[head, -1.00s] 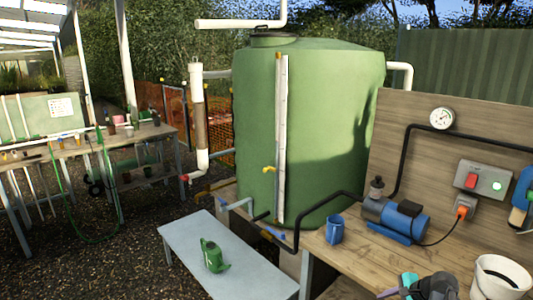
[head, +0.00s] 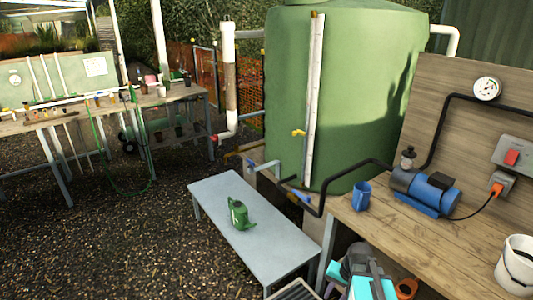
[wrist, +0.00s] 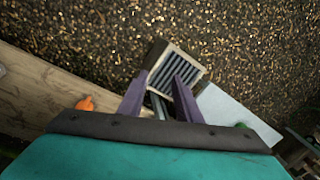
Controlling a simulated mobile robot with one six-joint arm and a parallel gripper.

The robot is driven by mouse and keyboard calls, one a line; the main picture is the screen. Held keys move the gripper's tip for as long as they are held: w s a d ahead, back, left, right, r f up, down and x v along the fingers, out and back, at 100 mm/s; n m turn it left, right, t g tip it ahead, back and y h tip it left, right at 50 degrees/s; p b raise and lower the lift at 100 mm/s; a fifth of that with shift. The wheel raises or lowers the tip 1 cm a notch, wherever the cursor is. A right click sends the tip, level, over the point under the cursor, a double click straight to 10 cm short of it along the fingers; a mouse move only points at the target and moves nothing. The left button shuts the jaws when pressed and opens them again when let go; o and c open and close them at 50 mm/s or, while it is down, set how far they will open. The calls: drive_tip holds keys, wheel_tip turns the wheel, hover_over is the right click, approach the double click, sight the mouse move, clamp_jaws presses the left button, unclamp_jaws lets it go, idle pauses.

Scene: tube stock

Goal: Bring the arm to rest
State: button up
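My gripper (wrist: 159,88) shows in the wrist view with its two purple fingers spread apart. Nothing is held between them. It hangs over the gravel, with a slatted grate (wrist: 181,68) beyond the fingertips. In the head view my teal and grey arm is folded low at the bottom edge, in front of the wooden bench (head: 445,235). The fingertips cannot be made out there.
A green tank (head: 375,90) stands behind. Gravel at left is open.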

drive_tip(key=s+a+f+n+h, duration=0.2)
drive_tip(key=s+a+n, duration=0.1)
drive_tip(key=a+n, duration=0.3)
drive_tip(key=s+f+g, duration=0.3)
drive_tip(key=s+f, duration=0.7)
drive_tip(key=s, duration=0.3)
drive_tip(key=s+a+f+g+b, duration=0.1)
drive_tip(key=s+f+g, duration=0.2)
drive_tip(key=s+f, duration=0.6)
drive_tip(key=s, duration=0.4)
drive_tip(key=shift+f+g, duration=0.35)
drive_tip(key=shift+g, duration=0.05)
